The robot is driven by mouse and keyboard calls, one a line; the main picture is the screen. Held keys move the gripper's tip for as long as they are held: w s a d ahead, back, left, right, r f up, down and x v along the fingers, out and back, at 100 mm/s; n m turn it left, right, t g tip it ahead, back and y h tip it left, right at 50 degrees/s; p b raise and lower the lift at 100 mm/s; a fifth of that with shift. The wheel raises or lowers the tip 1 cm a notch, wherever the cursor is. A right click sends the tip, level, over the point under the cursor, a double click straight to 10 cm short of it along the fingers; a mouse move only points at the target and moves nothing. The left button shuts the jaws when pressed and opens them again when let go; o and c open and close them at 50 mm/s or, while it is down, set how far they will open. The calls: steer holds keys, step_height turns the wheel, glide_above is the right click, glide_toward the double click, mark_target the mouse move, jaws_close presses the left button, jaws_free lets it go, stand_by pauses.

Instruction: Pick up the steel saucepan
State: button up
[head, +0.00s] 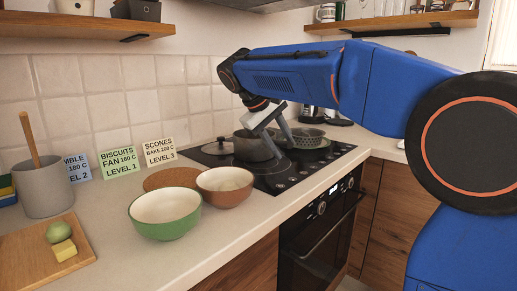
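A grey metal saucepan (254,149) stands on the black hob in the head view, near the middle of the picture. My gripper (283,148) points down at the saucepan's right side and partly covers it. Its two grey fingers look apart, with a gap between them. I see nothing clearly held. Whether a finger touches the pan, and where the pan's handle is, I cannot tell.
A brown bowl (224,187) and a green bowl (165,213) stand on the counter in front. Wall shelves (398,23) hang above.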

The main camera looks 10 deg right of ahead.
jaws_close()
step_height(320, 180, up, 15)
stand_by(1.4)
